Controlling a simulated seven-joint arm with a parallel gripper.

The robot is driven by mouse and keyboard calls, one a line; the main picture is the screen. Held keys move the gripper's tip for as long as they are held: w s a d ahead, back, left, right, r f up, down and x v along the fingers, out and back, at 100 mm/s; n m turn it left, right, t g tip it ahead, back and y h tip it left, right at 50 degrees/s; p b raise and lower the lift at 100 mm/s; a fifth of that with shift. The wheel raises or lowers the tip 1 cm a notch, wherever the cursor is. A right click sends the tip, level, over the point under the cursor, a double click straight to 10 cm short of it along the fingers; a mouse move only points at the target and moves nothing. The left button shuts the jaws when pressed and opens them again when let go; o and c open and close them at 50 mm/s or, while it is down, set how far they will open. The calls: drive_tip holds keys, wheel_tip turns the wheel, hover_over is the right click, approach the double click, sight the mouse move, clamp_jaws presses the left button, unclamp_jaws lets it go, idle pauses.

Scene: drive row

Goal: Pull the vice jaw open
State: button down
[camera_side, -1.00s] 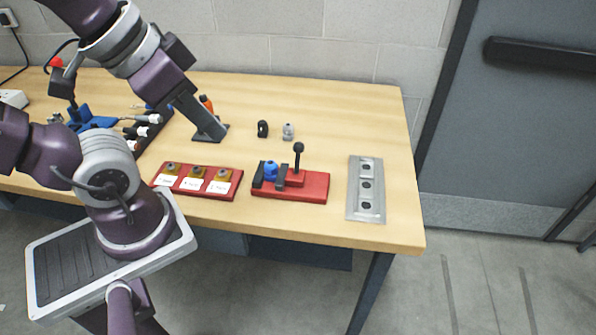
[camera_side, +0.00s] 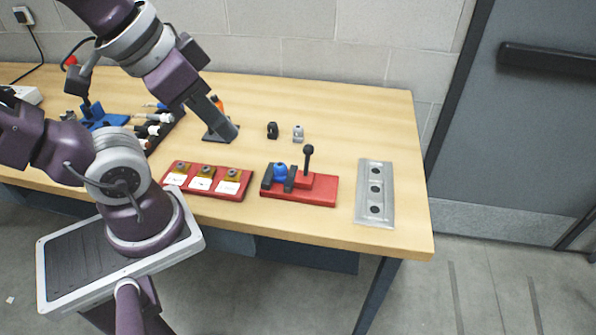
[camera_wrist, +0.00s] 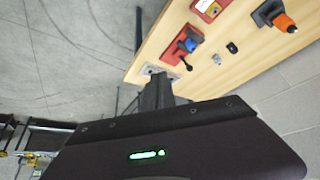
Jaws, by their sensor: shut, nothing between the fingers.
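The vice has a red base (camera_side: 322,194) on the front part of the bench and two dark jaws (camera_side: 290,181). A blue round piece (camera_side: 281,170) sits between the jaws. A lever with a black ball knob (camera_side: 308,150) stands upright on the vice's right side. The vice also shows in the wrist view (camera_wrist: 196,33). My gripper (camera_side: 232,133) is shut and empty, left of and behind the vice in the side view, apart from it. Its fingers show in the wrist view (camera_wrist: 157,83); the vice lies beyond them.
A red block with several labelled parts (camera_side: 205,190) lies left of the vice. A grey plate with round holes (camera_side: 375,212) lies to its right. Small black (camera_side: 272,130) and grey (camera_side: 298,133) pieces stand behind. An orange-handled tool (camera_side: 217,102) stands behind my gripper.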

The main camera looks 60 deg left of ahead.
drive_tip(key=c, duration=2)
unclamp_jaws()
drive_tip(key=o, duration=1.1)
drive_tip(key=w+a+f+m+t+y, duration=0.1)
drive_tip(key=w+a+y, duration=0.3)
drive_tip(key=w+a, duration=0.8)
drive_tip(key=shift+w+f, duration=0.2)
drive_tip(key=shift+f, duration=0.25)
drive_tip(key=shift+o, duration=0.3)
drive_tip(key=w+a+f+m+t, duration=0.1)
drive_tip(key=w+a+f+m, duration=0.1)
drive_tip(key=w+a+f, duration=0.1)
drive_tip(key=shift+w+a, duration=0.45)
drive_tip(key=shift+w, duration=0.5)
drive_tip(key=m+g+h, duration=0.1)
drive_tip(key=m+h, duration=0.5)
drive_tip(key=h, duration=0.4)
approach(303, 175)
drive_tip(key=x, duration=0.2)
drive_tip(key=shift+w+a+f, duration=0.1)
drive_tip(key=shift+w+f, duration=0.1)
drive_tip(key=shift+f, duration=0.2)
drive_tip(key=x, duration=0.6)
drive_tip(key=shift+w+d+f, duration=0.1)
drive_tip(key=shift+d, duration=0.1)
